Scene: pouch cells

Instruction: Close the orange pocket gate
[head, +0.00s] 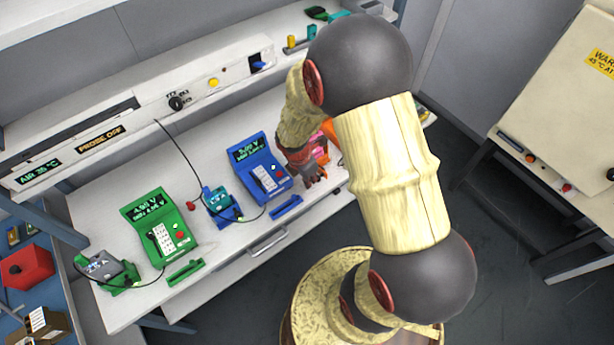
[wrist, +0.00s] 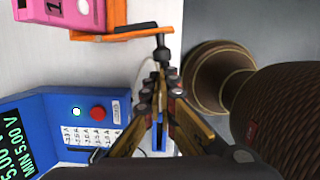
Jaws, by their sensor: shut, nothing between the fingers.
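The orange pocket gate (wrist: 112,36) looks like an orange bar with a black strip along it, at the top of the wrist view beside a pink block (wrist: 82,12). In the head view only a bit of orange (head: 329,129) and pink (head: 320,153) shows; my arm hides the rest. My gripper (wrist: 161,50) is shut and empty, its tips close to the right end of the orange bar. I cannot tell whether they touch. In the head view my gripper (head: 316,178) is low over the bench's front edge, right of the blue tester.
The blue tester (head: 262,172) has a blue bar (head: 286,206) in front. The green tester (head: 160,228) and its green bar (head: 186,271) stand further left. A teal device (head: 221,203) with cables sits between them. Open floor lies right of the bench (head: 108,204).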

